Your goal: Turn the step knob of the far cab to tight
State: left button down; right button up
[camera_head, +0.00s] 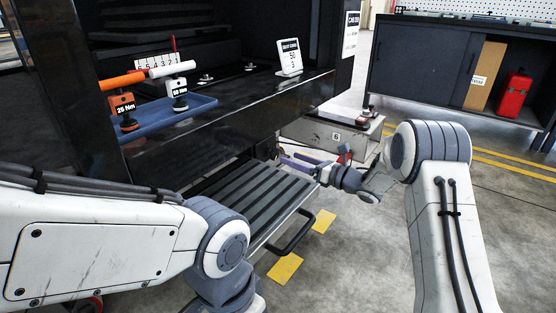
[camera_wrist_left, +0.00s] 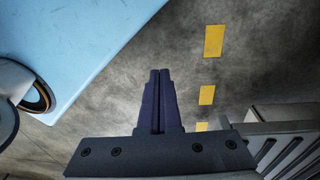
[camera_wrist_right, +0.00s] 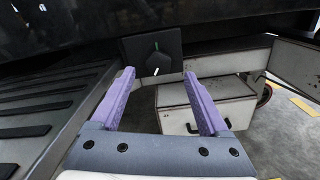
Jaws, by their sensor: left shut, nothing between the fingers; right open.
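The step knob (camera_wrist_right: 152,55) shows in the right wrist view as a dark angular shape on a dark square plate, with a small green mark above and a short white mark below. Its exact setting is hard to read. My right gripper (camera_wrist_right: 160,75) is open, its purple fingers pointing toward the plate with nothing between them. In the head view my right gripper (camera_head: 298,162) is beside the cab, past the ribbed step (camera_head: 250,195); the knob is hidden there. My left gripper (camera_wrist_left: 160,72) is shut and empty above the floor; the head view does not show its fingers.
A grey box (camera_head: 330,135) marked 6 stands beyond the step; a grey case (camera_wrist_right: 205,105) shows in the right wrist view. A blue tray (camera_head: 170,118) holds two torque tools. A sign (camera_head: 289,58) stands on the cab ledge. A handle (camera_head: 294,236) juts from the step.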

aim_at(277, 153)
jog(key=x, duration=0.2)
jog(key=b+x, duration=0.1)
jog(key=x, duration=0.1)
jog(key=shift+w+a+f, duration=0.15)
jog(key=shift+a+f, duration=0.05)
jog(key=shift+a, duration=0.15)
jog(key=shift+b+x, duration=0.4)
jog(key=shift+x, duration=0.35)
jog(key=shift+r, duration=0.15)
grip_shut()
